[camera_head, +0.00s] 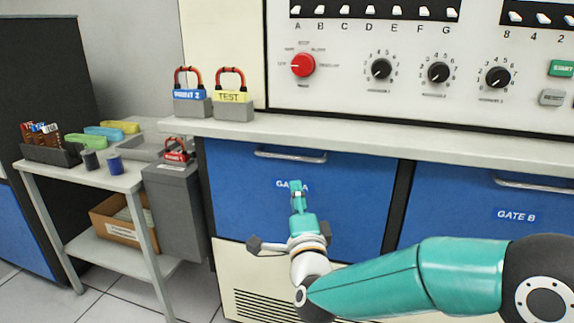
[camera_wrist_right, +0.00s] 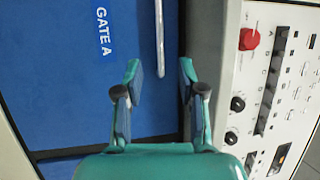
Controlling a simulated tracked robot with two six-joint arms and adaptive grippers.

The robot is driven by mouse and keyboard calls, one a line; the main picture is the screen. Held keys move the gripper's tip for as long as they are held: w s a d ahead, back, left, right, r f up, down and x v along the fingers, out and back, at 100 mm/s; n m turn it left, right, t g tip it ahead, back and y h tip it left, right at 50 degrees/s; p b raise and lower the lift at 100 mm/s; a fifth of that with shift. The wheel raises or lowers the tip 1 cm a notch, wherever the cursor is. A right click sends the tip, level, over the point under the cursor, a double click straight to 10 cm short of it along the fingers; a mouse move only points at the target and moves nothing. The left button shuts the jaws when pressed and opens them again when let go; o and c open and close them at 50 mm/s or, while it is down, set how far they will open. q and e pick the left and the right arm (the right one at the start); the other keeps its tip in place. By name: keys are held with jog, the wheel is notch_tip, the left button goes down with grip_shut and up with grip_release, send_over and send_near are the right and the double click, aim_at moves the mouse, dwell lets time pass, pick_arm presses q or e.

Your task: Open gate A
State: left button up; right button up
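Gate A (camera_head: 237,205) is a blue panel under the counter and looks closed. Its metal bar handle (camera_head: 290,154) runs along the top edge. My right gripper (camera_head: 297,187) is in front of the panel, below the handle, and covers part of the "GATE A" label. In the right wrist view, the right gripper (camera_wrist_right: 160,75) is open and empty. There the handle (camera_wrist_right: 159,40) lies ahead, lined up with the gap between the fingers; I see no contact. The panel's label (camera_wrist_right: 103,32) shows at the left there. My left gripper is not in view.
The counter edge (camera_head: 400,146) juts out above the gate, below the control panel (camera_head: 400,100). Gate B (camera_head: 455,210) is to the right. Two padlocks stand on the counter's left end. A small side table (camera_head: 85,175) with several items stands left.

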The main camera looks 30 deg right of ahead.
aim_at(288, 158)
jog(key=p+x, duration=0.1)
jog(key=x, duration=1.4)
jog(key=shift+w+d+f, duration=0.1)
jog(key=shift+w+f, duration=0.05)
jog(key=shift+w, duration=0.15)
grip_shut()
